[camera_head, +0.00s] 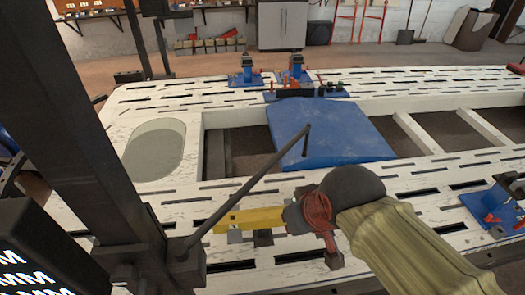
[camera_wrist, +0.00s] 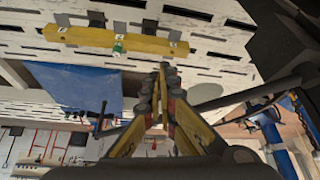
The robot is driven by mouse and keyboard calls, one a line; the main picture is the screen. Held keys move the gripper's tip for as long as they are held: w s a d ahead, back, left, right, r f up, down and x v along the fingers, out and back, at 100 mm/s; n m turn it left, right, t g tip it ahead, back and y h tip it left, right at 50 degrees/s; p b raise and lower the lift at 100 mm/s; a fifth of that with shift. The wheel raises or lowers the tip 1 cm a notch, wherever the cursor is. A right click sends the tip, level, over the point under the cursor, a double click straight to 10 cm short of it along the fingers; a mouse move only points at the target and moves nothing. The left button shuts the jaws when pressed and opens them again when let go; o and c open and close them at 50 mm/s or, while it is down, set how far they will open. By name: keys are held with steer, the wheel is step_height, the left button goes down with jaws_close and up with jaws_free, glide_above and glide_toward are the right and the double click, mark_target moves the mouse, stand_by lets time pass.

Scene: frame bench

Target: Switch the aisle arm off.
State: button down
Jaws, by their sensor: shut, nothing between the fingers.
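I cannot tell for sure which thing is the aisle arm. A thin dark rod (camera_head: 250,181) slants up from a clamp on a dark post (camera_head: 90,115) in the head view. No switch is clearly seen. My gripper (camera_head: 333,258) is low over the near part of the slotted bench, right of the rod and the yellow bar. In the wrist view my gripper (camera_wrist: 162,70) has its fingertips together, with nothing between them. The yellow bar (camera_head: 245,219) lies on the bench, its right end hidden by my wrist; it also shows in the wrist view (camera_wrist: 120,41), with a small green piece.
A blue panel (camera_head: 325,135) lies beyond the yellow bar. Blue fixtures stand at the far edge (camera_head: 247,75) and at the right (camera_head: 497,205). The pale bench (camera_head: 420,85) has open gaps and an oval recess (camera_head: 155,150). The post and rod limit room on the left.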

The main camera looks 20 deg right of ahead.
steer(key=w+r+n+g+y+p, duration=0.1)
steer(key=w+r+n+p, duration=0.2)
steer(key=w+r+p, duration=0.75)
steer(key=w+d+f+n+g+y+p, duration=0.1)
steer(key=w+f+n+p, duration=0.2)
steer(key=w+p, duration=1.1)
steer(key=shift+f, duration=0.15)
step_height(320, 180, down, 9)
steer(key=p, duration=0.1)
steer(key=shift+s+d+r+p, duration=0.2)
steer(key=shift+s+d+p, duration=0.05)
steer(key=shift+s+p, duration=0.05)
steer(key=shift+s, duration=0.1)
